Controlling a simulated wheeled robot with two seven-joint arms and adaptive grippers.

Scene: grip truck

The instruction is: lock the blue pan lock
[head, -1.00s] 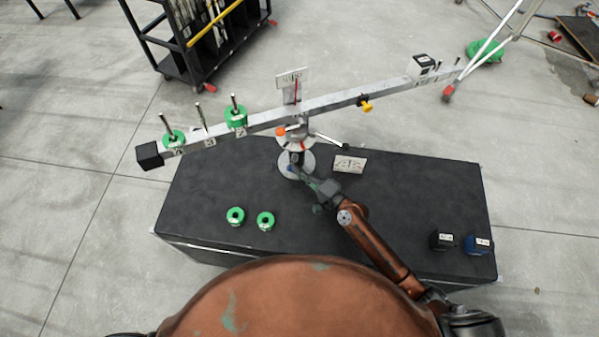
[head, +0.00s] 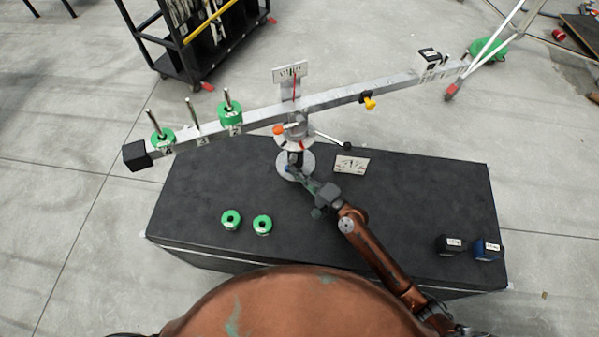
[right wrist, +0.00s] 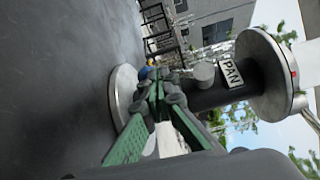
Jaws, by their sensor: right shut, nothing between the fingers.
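The balance stand (head: 283,172) has a round silver base on the black table and carries a long, tilted grey beam (head: 330,98). In the right wrist view its dark post shows a PAN label (right wrist: 231,72). A small blue part (right wrist: 148,71), likely the blue pan lock, shows just past my fingertips, partly hidden by them. My right gripper (head: 299,178) reaches the front of the stand's post low down. In the right wrist view its green fingers (right wrist: 158,92) are closed together with nothing between them. I cannot tell whether they touch the blue part. My left gripper is out of view.
Green ring weights (head: 231,219) lie on the table (head: 400,200) at the front left. A black block (head: 449,244) and a blue block (head: 487,249) sit at the front right. A label card (head: 351,164) lies right of the stand. An orange knob (head: 279,129) is on the stand.

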